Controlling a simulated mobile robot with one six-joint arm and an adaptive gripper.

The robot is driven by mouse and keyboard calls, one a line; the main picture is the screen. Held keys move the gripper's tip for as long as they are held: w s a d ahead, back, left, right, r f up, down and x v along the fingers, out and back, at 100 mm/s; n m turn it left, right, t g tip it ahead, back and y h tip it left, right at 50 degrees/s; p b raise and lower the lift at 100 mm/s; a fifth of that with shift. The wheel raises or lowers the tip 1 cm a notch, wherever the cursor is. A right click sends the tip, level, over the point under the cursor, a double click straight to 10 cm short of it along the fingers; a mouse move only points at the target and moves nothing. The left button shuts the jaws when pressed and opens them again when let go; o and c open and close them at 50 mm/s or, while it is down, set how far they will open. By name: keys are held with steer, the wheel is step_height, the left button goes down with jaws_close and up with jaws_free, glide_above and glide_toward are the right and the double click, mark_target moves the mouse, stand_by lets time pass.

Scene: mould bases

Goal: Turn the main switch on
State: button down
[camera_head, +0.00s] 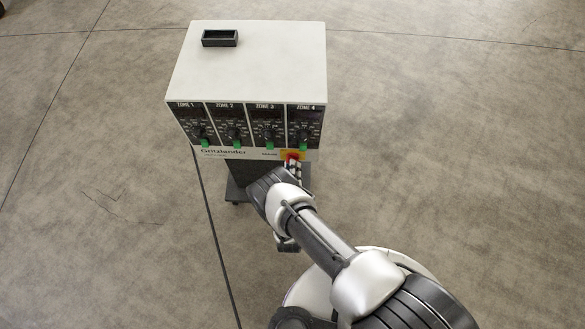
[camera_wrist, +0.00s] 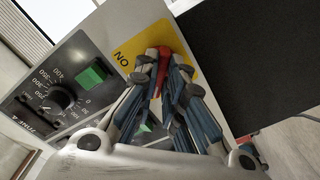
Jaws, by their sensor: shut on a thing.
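The main switch is a red knob (camera_wrist: 160,84) on a yellow plate (camera_wrist: 131,52) at the lower right of the cabinet front. The word ON shows on the plate, left of the knob in the wrist view. My gripper (camera_wrist: 163,75) is at the knob, with its two fingers shut on either side of it. In the head view the red of the switch (camera_head: 291,156) shows just beyond the tip of my gripper (camera_head: 292,166). The fingers hide much of the knob and the rest of the plate.
The white cabinet (camera_head: 250,62) has a row of zone panels with dials (camera_head: 270,130) and green switches (camera_wrist: 91,75) above the main switch. A black tray (camera_head: 220,38) sits on top. A cable (camera_head: 212,235) runs down onto the open concrete floor.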

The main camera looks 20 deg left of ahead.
steer(key=shift+m, duration=0.4)
steer(key=shift+a+r+m+p, duration=0.15)
steer(key=shift+m+p, duration=0.4)
steer(key=shift+m, duration=3.75)
steer(key=shift+a+m+p, duration=0.1)
steer(key=shift+m+p, duration=0.45)
steer(key=shift+m, duration=3.75)
steer(key=shift+w, duration=0.1)
steer(key=c, duration=1.7)
jaws_free()
step_height(320, 180, up, 10)
steer(key=shift+f, duration=0.1)
